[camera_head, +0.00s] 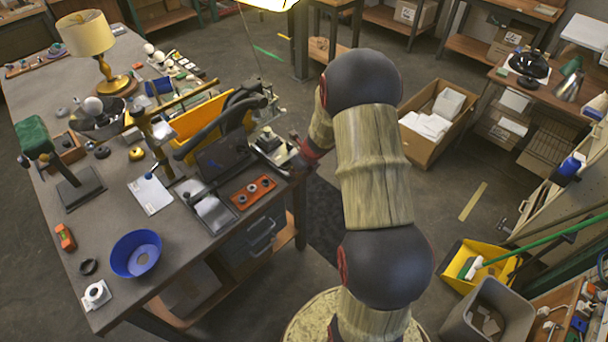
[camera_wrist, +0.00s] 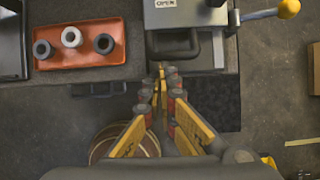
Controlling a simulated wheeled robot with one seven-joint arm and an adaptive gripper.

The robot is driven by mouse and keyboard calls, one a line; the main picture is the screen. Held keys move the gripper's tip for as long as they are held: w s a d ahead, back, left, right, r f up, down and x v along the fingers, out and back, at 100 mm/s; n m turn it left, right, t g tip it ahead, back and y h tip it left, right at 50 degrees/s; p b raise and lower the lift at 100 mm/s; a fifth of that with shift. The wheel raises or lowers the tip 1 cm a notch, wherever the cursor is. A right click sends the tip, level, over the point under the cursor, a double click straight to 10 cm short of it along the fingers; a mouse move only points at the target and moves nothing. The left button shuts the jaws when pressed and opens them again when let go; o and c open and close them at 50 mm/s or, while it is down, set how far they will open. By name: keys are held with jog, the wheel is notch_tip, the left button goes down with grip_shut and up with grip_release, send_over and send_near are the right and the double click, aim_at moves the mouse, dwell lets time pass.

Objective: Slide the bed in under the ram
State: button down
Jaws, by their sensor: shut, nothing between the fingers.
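The press (camera_head: 268,145) stands at the right edge of the workbench, partly behind my arm in the head view. In the wrist view a grey block marked "OPEN" (camera_wrist: 185,14) has a dark loop handle (camera_wrist: 176,53) on its near side; I take this to be the bed, pulled out. I cannot make out the ram clearly. My gripper (camera_wrist: 161,72) is shut and empty. Its fingertips appear beside the left end of the handle; whether they touch it I cannot tell. In the head view the fingertips are not clear.
An orange tray (camera_wrist: 84,62) with three rings lies left of the block. A lever with a yellow knob (camera_wrist: 289,8) sticks out to the right. A yellow bin (camera_head: 205,122) and blue bowl (camera_head: 136,252) are on the bench. Open floor lies beyond the bench edge.

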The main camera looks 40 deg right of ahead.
aim_at(284, 163)
jog(key=w+p, duration=0.3)
jog(key=w, duration=0.2)
jog(key=shift+w+a+r, duration=0.1)
jog(key=shift+w+a, duration=0.05)
jog(key=shift+w, duration=0.2)
